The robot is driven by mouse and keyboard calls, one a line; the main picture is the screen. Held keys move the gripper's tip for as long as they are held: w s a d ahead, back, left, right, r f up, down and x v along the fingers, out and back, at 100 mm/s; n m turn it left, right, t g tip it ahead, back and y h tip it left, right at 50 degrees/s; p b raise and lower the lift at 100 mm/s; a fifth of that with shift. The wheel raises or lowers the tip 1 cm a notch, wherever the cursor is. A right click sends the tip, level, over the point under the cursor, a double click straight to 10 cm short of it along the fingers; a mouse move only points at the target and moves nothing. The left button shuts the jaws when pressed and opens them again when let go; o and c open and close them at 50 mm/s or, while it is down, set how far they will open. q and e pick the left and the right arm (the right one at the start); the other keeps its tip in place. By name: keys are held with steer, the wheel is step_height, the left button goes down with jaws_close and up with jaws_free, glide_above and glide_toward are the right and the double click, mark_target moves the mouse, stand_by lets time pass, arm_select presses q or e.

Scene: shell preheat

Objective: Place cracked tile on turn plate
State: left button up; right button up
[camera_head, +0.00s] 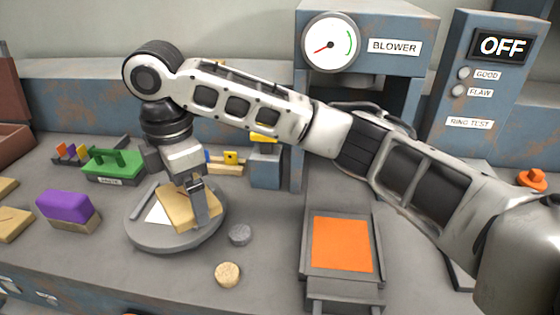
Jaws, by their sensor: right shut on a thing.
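A tan tile (173,211) is at the round grey turn plate (152,240), tilted in the picture, with its lower edge over the plate. I cannot tell whether it rests fully on the plate, and no crack is visible on the part that shows. My right gripper (198,208) reaches down from above and is shut on the tile, hiding part of it. A white patch (158,212) shows on the plate beside the tile. My left gripper is not in view.
A purple-topped block (65,207) and more tan tiles (12,224) lie left of the plate. An orange-topped tray (342,244) stands farther right. The blower (372,45) and ring-test panel (486,80), reading OFF, stand behind.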

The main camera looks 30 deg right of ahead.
steer(key=shift+w+d+f, duration=0.2)
steer(key=shift+w+d, duration=0.3)
steer(key=shift+d, duration=0.1)
steer(key=s+d+f, duration=0.1)
steer(key=d+f, duration=0.3)
steer(key=d, duration=0.4)
glide_above(268, 225)
steer(key=a, duration=0.1)
steer(key=f, duration=0.3)
steer(key=shift+a+f+b, duration=0.2)
steer(key=shift+f+b, duration=0.1)
steer(key=shift+b, duration=0.05)
steer(key=shift+d+f, duration=0.3)
steer(key=shift+f, duration=0.1)
steer(key=shift+d+f, duration=0.25)
steer(key=shift+f, duration=0.05)
step_height(268, 225, down, 3)
steer(key=shift+d+f, duration=0.15)
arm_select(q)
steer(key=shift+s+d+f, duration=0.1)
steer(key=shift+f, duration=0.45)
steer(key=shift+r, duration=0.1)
arm_select(e)
steer(key=shift+f, duration=0.1)
